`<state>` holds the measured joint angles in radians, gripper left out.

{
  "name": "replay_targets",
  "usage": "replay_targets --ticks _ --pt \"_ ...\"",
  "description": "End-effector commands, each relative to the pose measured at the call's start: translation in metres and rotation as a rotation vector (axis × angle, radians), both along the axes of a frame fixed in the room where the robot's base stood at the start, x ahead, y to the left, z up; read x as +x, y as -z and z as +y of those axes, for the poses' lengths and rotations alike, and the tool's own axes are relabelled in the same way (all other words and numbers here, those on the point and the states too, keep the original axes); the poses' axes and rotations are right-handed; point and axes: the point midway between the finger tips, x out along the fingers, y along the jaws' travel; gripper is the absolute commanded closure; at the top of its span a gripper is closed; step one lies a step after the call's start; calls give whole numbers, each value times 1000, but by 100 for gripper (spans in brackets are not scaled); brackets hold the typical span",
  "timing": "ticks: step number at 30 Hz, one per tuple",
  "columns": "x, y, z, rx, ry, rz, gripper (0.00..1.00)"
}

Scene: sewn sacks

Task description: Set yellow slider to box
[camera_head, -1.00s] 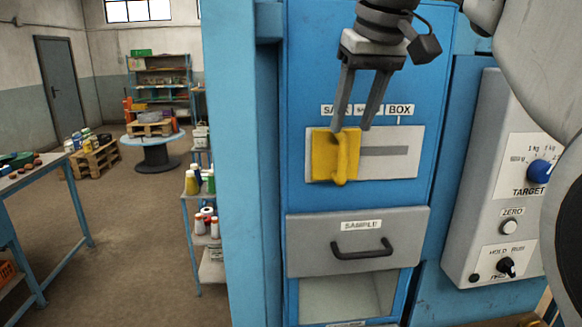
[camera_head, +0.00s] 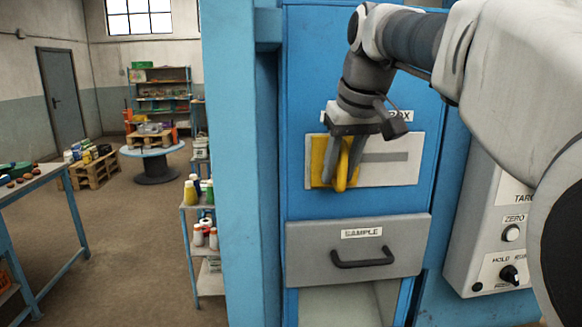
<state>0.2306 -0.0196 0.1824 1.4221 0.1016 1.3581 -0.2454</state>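The yellow slider (camera_head: 317,161) sits at the left end of its slot on a pale plate (camera_head: 405,172) on the blue cabinet. Its raised yellow handle sticks out toward me. My gripper (camera_head: 343,168) is at the slider, with one finger on each side of the handle. I cannot tell whether the fingers press on the handle or stand a little apart from it. The bare slot runs to the right of the slider. The BOX label (camera_head: 403,116) above the right part of the plate is partly hidden by my gripper, and the middle label is hidden.
Below the plate is a grey SAMPLE drawer (camera_head: 410,250) with a dark handle (camera_head: 362,258). A grey control box (camera_head: 482,235) with knobs stands to the right, partly behind my arm. A shelf with bottles (camera_head: 203,240) is left of the cabinet.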

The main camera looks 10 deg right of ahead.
Motion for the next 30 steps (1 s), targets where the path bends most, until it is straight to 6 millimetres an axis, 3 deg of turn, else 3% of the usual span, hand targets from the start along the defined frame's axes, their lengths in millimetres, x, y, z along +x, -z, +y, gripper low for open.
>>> replay_targets --ticks 1,5,6,30 --pt "0 0 0 0 0 0 76" --pt "0 0 0 0 0 0 99" --pt "0 0 0 0 0 0 100" --pt "0 0 1 4 -1 1 100"
